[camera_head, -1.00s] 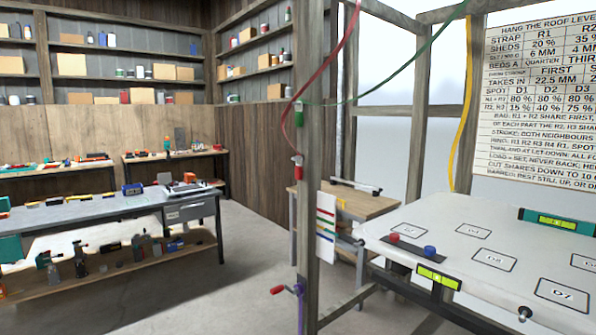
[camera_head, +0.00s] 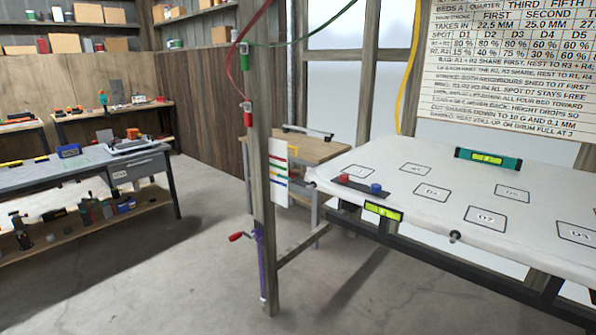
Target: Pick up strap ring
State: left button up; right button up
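I cannot make out a strap ring for sure in the head view. A wooden post (camera_head: 259,160) carries a green fitting (camera_head: 243,48) and, lower, a red fitting (camera_head: 247,115) on a red line (camera_head: 231,75). A green line (camera_head: 330,42) runs right from near the top of the post. A purple strap or bar (camera_head: 259,268) with a red-handled crank (camera_head: 236,236) is low on the post. A yellow strap (camera_head: 408,65) hangs farther right. Neither of my grippers is in view.
A white roof panel (camera_head: 385,222) with marked spots stands right, bearing a red knob, a blue knob and a teal level (camera_head: 488,159). A grey workbench (camera_head: 70,177) stands left, a small wooden table (camera_head: 313,150) behind the post. The front floor (camera_head: 180,275) is clear.

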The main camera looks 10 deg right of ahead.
aim_at(248, 114)
jog(key=u, duration=0.1)
jog(key=i, duration=1.7)
jog(key=z, duration=0.65)
